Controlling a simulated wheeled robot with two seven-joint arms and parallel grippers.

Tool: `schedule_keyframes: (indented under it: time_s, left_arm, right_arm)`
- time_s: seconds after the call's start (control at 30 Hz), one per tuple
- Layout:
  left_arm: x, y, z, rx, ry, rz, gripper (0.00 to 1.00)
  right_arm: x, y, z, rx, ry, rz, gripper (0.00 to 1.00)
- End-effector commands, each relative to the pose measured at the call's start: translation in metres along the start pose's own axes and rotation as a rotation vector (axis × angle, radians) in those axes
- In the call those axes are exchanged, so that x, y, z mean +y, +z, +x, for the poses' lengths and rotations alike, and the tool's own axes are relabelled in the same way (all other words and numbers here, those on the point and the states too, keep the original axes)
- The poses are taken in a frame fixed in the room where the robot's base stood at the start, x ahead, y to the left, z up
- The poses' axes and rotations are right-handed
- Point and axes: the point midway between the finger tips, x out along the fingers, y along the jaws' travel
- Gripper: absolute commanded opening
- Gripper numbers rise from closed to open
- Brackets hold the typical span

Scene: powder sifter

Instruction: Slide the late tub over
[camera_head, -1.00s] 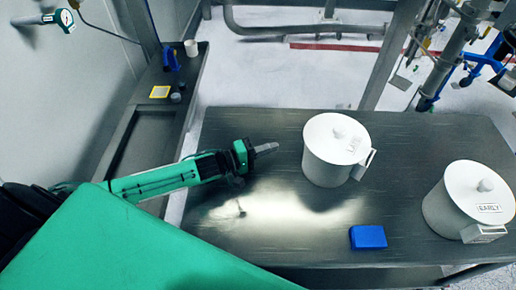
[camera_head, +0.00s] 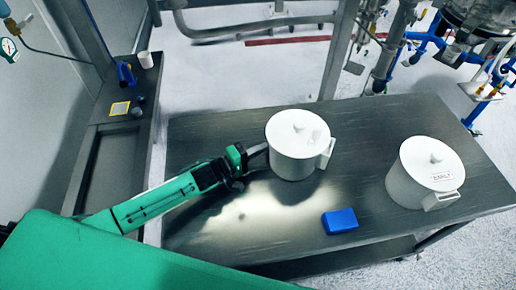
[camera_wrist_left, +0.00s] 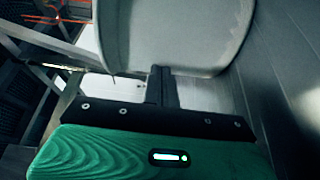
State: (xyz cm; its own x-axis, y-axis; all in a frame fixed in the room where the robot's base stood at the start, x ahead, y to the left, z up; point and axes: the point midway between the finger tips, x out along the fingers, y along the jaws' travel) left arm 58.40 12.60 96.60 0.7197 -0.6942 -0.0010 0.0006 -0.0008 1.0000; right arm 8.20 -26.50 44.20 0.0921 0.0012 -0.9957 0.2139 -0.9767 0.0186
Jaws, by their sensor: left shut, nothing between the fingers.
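The late tub (camera_head: 292,158) is a white lidded tub with a knob and a side handle, standing upright on the dark metal table. Its label is too blurred to read now. My left gripper (camera_head: 258,149) is shut and empty, with its fingertips at the tub's left side, touching or nearly so. In the left wrist view the tub's pale wall (camera_wrist_left: 180,40) fills the space beyond the shut fingers (camera_wrist_left: 160,85). The early tub (camera_head: 418,185), white with a label on its lid, stands to the right. My right gripper is not in view.
A blue block (camera_head: 340,221) lies on the table (camera_head: 220,130) in front of the tubs. Bare tabletop lies between the two tubs. A narrow side bench (camera_head: 105,165) at left holds small items. Pipes and frames stand behind.

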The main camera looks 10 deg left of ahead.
Motion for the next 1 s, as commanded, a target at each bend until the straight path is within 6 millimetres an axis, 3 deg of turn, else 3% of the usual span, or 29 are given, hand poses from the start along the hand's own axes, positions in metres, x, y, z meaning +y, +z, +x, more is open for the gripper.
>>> schedule_keyframes:
  time_s: [0.4,0.83,1.0]
  left_arm:
    - [0.001,0.047,0.048,-0.001,0.003,-0.002,0.0]
    - [0.0,0.049,0.048,0.0,0.001,0.0,0.0]
    - [-0.003,0.048,0.033,0.001,0.0,-0.001,0.0]
  right_arm:
    - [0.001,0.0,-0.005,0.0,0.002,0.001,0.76]
    - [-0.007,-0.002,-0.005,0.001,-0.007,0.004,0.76]
    - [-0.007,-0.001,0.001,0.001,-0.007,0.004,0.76]
